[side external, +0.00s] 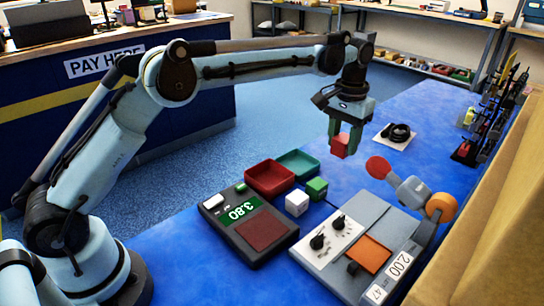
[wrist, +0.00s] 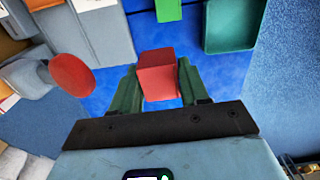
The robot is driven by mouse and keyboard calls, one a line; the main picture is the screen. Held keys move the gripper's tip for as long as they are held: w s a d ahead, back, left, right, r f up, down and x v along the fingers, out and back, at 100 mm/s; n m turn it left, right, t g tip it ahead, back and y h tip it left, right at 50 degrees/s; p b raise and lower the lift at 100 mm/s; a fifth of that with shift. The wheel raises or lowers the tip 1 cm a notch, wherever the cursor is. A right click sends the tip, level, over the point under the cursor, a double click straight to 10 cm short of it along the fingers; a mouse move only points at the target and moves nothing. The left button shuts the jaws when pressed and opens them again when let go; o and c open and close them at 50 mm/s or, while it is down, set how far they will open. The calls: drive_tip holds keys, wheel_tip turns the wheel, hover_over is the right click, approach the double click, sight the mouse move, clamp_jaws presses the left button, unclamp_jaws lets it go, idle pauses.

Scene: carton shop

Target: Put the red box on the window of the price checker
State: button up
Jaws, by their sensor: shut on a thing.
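The red box (side external: 339,147) is held between the green fingers of my gripper (side external: 345,138), in the air above the blue table. In the wrist view the red box (wrist: 160,75) sits between both fingertips (wrist: 157,90), slightly tilted. A dark device with a 3.80 display, which looks like the price checker (side external: 219,228), lies on the table at lower centre. Its flat dark red window (side external: 262,229) is bare. My gripper is well above it, to the right and farther back. The price checker is not clear in the wrist view.
A red tray (side external: 249,185), a teal tray (side external: 315,172), a white cube (side external: 297,203) and a green cube (side external: 317,187) stand near the device. A grey machine (side external: 325,262) with knobs and a red disc (side external: 378,167) on an arm stands right.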

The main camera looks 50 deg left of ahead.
drive_tip(key=s+d+r, duration=0.3)
drive_tip(key=s+d, duration=0.1)
drive_tip(key=s, duration=0.3)
drive_tip(key=s+d+r, duration=0.2)
drive_tip(key=s+d, duration=0.2)
drive_tip(key=s, duration=0.4)
drive_tip(key=s+f, duration=0.2)
drive_tip(key=s, duration=1.5)
hover_over(262, 229)
wheel_tip(262, 229, down, 7)
drive_tip(key=shift+f, duration=2.2)
drive_tip(key=shift+f, duration=0.15)
drive_tip(key=o, duration=1.1)
drive_tip(key=shift+o, duration=0.2)
